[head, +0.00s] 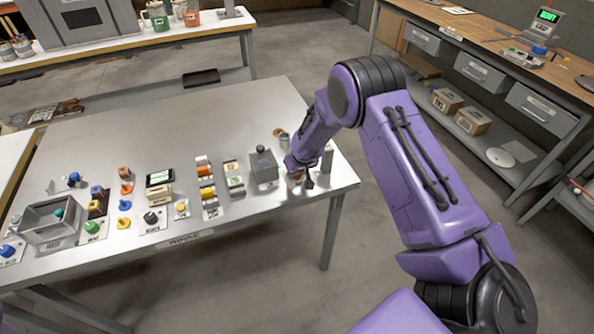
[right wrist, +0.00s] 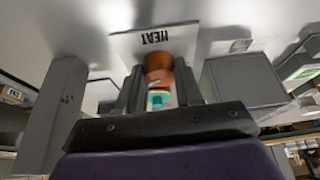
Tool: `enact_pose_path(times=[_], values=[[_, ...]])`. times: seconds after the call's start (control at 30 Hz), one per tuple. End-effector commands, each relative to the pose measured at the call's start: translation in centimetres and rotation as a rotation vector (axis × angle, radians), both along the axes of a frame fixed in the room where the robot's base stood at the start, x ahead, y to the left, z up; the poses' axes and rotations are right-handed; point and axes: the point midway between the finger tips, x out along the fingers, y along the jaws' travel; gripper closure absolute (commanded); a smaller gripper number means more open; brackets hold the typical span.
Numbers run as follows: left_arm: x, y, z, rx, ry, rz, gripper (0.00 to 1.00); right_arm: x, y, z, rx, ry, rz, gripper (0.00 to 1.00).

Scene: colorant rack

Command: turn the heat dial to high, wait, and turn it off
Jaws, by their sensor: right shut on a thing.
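The heat dial (right wrist: 158,66) is an orange-brown knob on a white plate (right wrist: 128,45) marked HEAT, shown upside down in the right wrist view. My right gripper (right wrist: 160,92) has its dark fingers on both sides of the knob and is shut on it. A small teal and yellow part shows between the fingers below the knob. In the head view my right gripper (head: 300,180) is at the right end of the grey table, and it hides most of the dial. The dial's setting cannot be read. My left gripper is not in view.
A grey box with a knob (head: 264,170) stands just left of my right gripper. A grey upright post (head: 327,160) stands close on its right. Several dials, buttons and coloured blocks line the table's front. The back of the grey table (head: 180,115) is clear.

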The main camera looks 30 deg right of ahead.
Motion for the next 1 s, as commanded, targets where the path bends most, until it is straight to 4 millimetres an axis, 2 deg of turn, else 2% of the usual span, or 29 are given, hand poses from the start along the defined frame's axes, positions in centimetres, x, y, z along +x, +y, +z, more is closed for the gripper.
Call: enact_pose_path(times=[0.13,0.17,0.2,0.23,0.57,0.67,0.9,1.0], values=[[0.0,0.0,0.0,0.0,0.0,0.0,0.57,0.1,0.0,0.1,0.0,-0.002,-0.002,0.95],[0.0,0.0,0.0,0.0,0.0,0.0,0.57,0.0,0.0,0.1,0.0,-0.002,-0.002,0.55],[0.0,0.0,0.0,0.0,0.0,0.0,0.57,0.0,0.0,0.0,0.0,-0.002,-0.002,0.42],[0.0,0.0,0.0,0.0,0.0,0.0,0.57,0.0,0.0,0.0,0.001,-0.001,-0.002,0.39],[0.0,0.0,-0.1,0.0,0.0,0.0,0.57,-0.1,0.1,0.5,0.001,-0.002,0.0,0.39],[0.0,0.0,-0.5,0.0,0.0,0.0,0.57,-0.7,0.2,2.0,0.0,-0.004,0.0,0.39],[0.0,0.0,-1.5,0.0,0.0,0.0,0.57,-2.9,0.6,7.3,-0.001,-0.005,-0.001,0.39],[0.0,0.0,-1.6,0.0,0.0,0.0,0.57,-3.5,0.7,8.8,0.0,-0.004,0.0,0.39]])
